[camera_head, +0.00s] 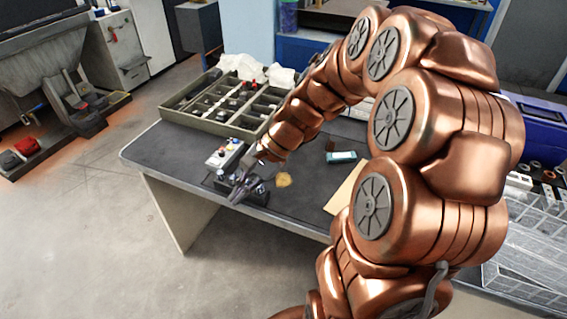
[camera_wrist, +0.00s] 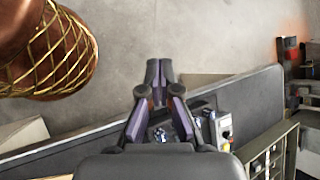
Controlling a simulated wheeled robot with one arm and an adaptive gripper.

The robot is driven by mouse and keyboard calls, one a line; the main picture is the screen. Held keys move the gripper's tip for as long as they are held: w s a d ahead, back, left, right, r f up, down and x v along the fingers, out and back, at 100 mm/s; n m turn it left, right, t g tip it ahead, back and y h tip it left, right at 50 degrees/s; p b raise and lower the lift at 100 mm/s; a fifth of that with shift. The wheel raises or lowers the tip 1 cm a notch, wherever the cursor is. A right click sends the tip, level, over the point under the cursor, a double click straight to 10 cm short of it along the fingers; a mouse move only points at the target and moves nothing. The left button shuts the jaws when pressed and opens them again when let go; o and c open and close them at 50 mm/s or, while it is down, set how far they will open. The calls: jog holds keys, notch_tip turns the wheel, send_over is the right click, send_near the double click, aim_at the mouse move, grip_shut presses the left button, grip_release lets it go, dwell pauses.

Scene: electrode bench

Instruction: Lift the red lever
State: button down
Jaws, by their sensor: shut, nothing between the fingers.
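My gripper (camera_head: 237,194) is over the front left part of the dark bench (camera_head: 170,150), at a small dark device (camera_head: 258,192) with shiny parts. In the wrist view its fingertips (camera_wrist: 159,72) meet with nothing between them, and shiny parts of the device (camera_wrist: 160,133) show between the finger links. I cannot make out a red lever clearly; the gripper covers part of the device. A light control box (camera_head: 223,156) with small knobs stands just behind the gripper. It also shows right of the fingers in the wrist view (camera_wrist: 222,132), with a red spot on it.
A green compartment tray (camera_head: 175,106) holds several small parts at the back of the bench. A yellowish piece (camera_head: 284,179) and a teal-and-white block (camera_head: 341,157) lie right of the gripper. My arm hides the bench's right side. Open floor lies left of the bench.

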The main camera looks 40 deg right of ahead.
jog(key=w+d+f+m+t+b, duration=0.1)
jog(key=w+d+f+m+t, duration=0.2)
jog(key=d, duration=0.6)
jog(key=w+d+f+m+t+b, duration=0.1)
jog(key=w+d+f+m+t, duration=0.2)
jog(key=d+m, duration=0.4)
jog(key=w+d+f+m+t+h+b, duration=0.1)
jog(key=w+d+f+m+t, duration=0.1)
jog(key=d, duration=1)
jog(key=shift+w+d+f+m+t+b, duration=0.2)
jog(key=shift+f+m+t, duration=0.25)
jog(key=shift+m, duration=0.4)
jog(key=shift+w+d+f+m+t+b, duration=0.1)
jog(key=shift+w+f+m+t+b, duration=0.1)
jog(key=shift+f+m+t, duration=0.45)
jog(key=shift+r+g, duration=0.2)
jog(key=shift+g, duration=0.1)
jog(key=shift+p+x, duration=0.3)
jog(key=shift+x, duration=4.75)
jog(key=shift+s+a+f, duration=0.1)
